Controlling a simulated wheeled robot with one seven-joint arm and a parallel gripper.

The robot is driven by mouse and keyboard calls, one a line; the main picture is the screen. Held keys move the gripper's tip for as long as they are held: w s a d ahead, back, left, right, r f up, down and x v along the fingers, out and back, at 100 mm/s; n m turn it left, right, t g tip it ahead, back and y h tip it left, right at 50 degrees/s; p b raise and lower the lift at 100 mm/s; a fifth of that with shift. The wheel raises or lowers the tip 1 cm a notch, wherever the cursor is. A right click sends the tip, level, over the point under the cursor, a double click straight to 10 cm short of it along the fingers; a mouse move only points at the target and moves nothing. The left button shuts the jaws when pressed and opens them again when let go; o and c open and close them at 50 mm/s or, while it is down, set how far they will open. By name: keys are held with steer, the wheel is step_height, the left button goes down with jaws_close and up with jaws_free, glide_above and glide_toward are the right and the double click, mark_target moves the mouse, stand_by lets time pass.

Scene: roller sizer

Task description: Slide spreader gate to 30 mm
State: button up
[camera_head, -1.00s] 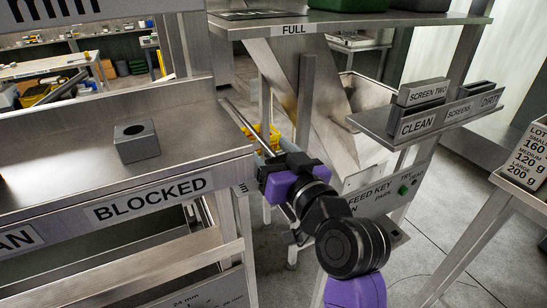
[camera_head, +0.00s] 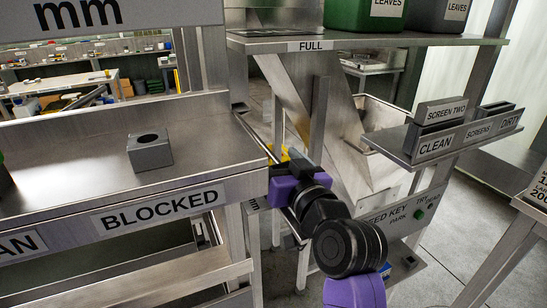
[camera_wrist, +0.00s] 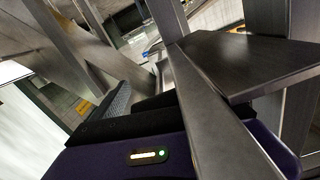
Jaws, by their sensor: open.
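I cannot make out the spreader gate for certain in either view. A large sign ending in "mm" (camera_head: 78,14) hangs at the upper left, with its number out of frame. My gripper (camera_head: 284,172), purple and black, is at the right end of the steel bench (camera_head: 75,163), beside its front corner. Its jaws are open, but its fingertips are mostly hidden in the head view and nothing is seen held. In the wrist view its purple body (camera_wrist: 110,160) lies along the bottom, with a steel bar crossing close in front.
A grey block with a round hole (camera_head: 150,152) stands on the bench above the "BLOCKED" label (camera_head: 160,208). A steel post (camera_head: 319,120) rises close behind my gripper. A shelf marked "FULL" (camera_head: 312,46) is above.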

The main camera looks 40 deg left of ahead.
steer(key=b+v, duration=0.1)
steer(key=v, duration=0.6)
steer(key=shift+s+d, duration=0.15)
steer(key=shift+d, duration=0.2)
